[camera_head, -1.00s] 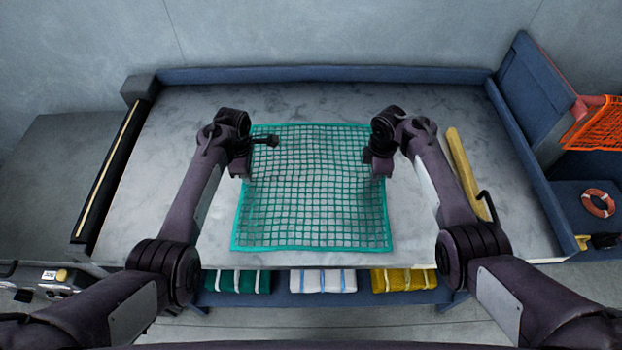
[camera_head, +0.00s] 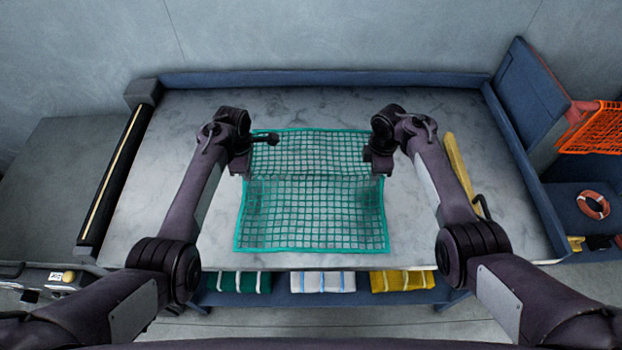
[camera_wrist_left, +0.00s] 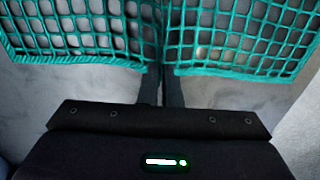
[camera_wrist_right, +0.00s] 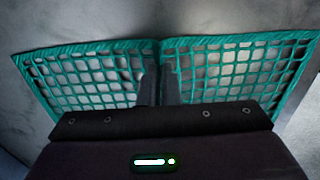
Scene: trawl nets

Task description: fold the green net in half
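The green net (camera_head: 312,215) lies on the grey table, with a crease running across it between my two grippers and parts lying to the far and near sides. My left gripper (camera_head: 243,172) is at the net's left edge. In the left wrist view its fingers (camera_wrist_left: 160,88) are closed together, with net (camera_wrist_left: 240,35) gathered in between and spreading to both sides. My right gripper (camera_head: 379,170) is at the right edge. In the right wrist view its fingers (camera_wrist_right: 160,85) are closed on the net edge (camera_wrist_right: 90,75). The fingertips are partly hidden by the net.
The table (camera_head: 180,110) is bare around the net. A yellow bar (camera_head: 458,170) lies at right, partly behind my right arm. A blue raised rim (camera_head: 330,78) runs along the back.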

